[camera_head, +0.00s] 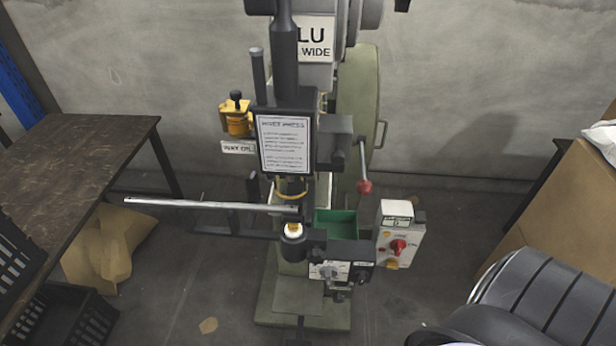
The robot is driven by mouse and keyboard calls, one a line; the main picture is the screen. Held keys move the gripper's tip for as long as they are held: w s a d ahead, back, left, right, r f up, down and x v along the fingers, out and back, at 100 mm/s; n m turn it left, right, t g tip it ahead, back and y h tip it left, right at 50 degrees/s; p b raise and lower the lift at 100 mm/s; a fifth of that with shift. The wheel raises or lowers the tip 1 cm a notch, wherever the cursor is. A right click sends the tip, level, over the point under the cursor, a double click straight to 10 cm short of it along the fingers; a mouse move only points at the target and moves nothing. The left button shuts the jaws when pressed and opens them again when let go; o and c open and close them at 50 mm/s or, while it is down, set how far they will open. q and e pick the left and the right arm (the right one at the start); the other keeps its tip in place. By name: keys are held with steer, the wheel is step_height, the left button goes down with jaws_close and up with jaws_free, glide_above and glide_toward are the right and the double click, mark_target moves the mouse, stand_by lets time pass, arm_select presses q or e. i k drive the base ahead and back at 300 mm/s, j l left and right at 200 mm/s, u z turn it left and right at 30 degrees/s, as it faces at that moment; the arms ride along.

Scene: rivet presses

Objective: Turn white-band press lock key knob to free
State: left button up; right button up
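The rivet press (288,100) stands upright in the middle, against the wall. A white band (293,230) shows on the post at its front. Below it, a small front panel (329,271) carries a grey knob (332,270); its markings are too small to read. To the right, a grey control box (401,235) carries a red knob (397,247). I cannot tell which knob is the lock key knob, or its setting.
A silver bar (205,205) reaches left from the press. A red-ended lever (364,165) and a green bin (336,224) are at its right. A dark wooden table (85,150) and black crate (70,310) stand left. Some floor (185,290) is clear.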

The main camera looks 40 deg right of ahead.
mark_target(391, 264)
steer(key=z, duration=1.85)
